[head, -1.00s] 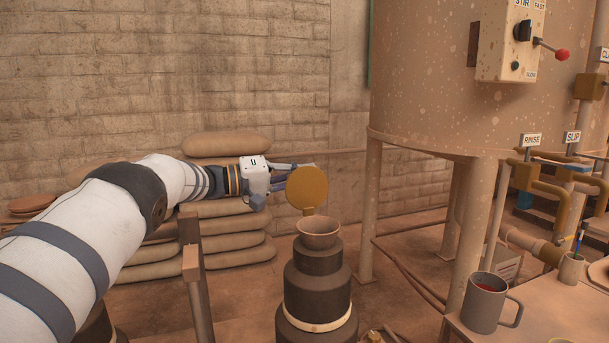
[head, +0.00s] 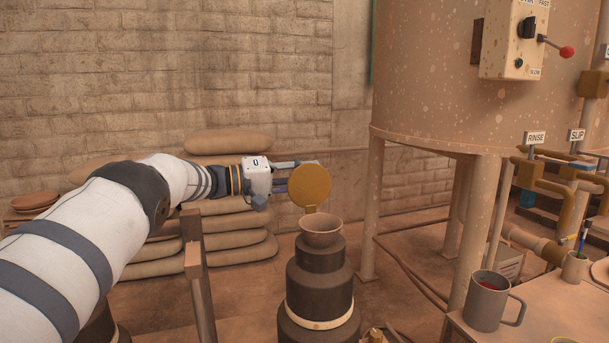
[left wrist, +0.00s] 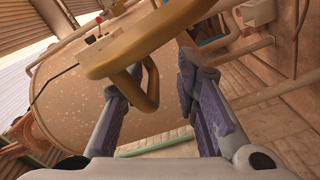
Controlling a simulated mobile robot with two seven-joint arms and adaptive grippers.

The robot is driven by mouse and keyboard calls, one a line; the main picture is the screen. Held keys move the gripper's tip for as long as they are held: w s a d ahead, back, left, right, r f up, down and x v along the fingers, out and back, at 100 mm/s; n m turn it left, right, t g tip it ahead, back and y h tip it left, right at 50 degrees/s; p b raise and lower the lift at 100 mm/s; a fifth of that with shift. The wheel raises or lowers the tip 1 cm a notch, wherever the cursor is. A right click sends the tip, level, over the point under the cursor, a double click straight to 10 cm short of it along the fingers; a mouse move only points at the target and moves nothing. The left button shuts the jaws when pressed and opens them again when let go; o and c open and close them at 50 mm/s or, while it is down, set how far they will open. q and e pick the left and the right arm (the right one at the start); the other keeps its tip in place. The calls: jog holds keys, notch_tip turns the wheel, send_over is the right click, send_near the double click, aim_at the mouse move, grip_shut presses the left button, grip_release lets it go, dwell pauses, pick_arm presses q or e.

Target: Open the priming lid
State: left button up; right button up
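The priming lid (head: 311,187) is a round ochre disc. It stands up on edge above the flared mouth (head: 321,231) of the dark stepped pump body, so the mouth is uncovered. My left gripper (head: 292,174) is at the left side of the lid, fingers pointing right toward its face. In the left wrist view the lid (left wrist: 120,45) fills the upper middle, with its loop handle (left wrist: 151,88) between the fingers, close to the left one. The fingers of my left gripper (left wrist: 158,85) are apart, with a gap beside the handle. My right gripper is out of view.
A large speckled tank (head: 455,80) on legs stands to the right, with a switch box (head: 515,40). A table with a grey mug (head: 485,300) is at the lower right. Stacked sacks (head: 230,225) lie behind my arm. A post (head: 198,285) stands below my forearm.

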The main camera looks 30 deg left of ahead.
pick_arm(q)
jog(key=shift+r, duration=0.1)
jog(key=v, duration=1.2)
